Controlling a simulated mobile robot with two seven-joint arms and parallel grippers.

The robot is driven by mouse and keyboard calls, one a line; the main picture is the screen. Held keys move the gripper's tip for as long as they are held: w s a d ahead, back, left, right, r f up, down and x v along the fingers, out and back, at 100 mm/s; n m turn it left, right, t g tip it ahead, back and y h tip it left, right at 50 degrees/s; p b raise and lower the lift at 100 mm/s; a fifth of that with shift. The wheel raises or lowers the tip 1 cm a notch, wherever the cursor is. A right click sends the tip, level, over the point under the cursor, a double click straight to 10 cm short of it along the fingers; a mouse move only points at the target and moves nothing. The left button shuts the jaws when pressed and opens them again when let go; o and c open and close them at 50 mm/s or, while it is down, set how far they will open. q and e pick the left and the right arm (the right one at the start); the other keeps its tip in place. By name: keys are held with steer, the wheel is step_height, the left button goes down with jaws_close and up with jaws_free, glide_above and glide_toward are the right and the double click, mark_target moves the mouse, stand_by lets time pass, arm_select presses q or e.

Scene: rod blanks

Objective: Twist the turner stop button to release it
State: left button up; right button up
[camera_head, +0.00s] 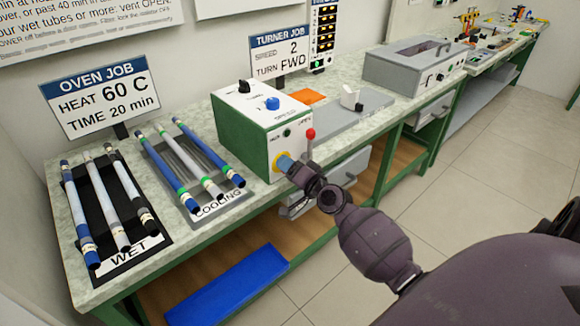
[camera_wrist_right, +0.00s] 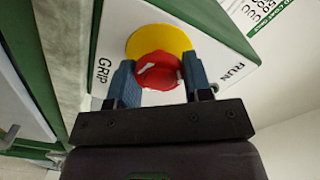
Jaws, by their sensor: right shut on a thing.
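The turner (camera_head: 262,128) is a green and white box on the bench, with a black knob and a blue knob on top. Its stop button (camera_wrist_right: 158,71) is red on a round yellow plate (camera_wrist_right: 160,40) in the right wrist view, on the white face between the words GRIP and RUN. My right gripper (camera_wrist_right: 158,78) is shut on the red button, one blue-grey finger on each side. In the head view, my right gripper (camera_head: 290,168) covers the button, and part of the yellow plate (camera_head: 283,160) shows. My left gripper is not in view.
A red-knobbed lever (camera_head: 310,134) stands on the turner's front, close to my right gripper. Rods lie on the WET mat (camera_head: 127,266) and the COOLING rack (camera_head: 217,208) to the left. A grey lidded box (camera_head: 412,66) stands farther right. A blue bin (camera_head: 228,286) is below the bench.

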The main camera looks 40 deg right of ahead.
steer(key=shift+w+r, duration=0.1)
steer(key=shift+r, duration=0.1)
steer(key=o, duration=0.9)
steer(key=shift+w+a+f, duration=0.1)
steer(key=shift+f, duration=0.05)
steer(key=shift+s, duration=0.3)
steer(key=s, duration=0.7)
steer(key=s+d, duration=0.1)
steer(key=s, duration=0.2)
steer(key=shift+s, duration=0.15)
steer(key=shift+a, duration=0.1)
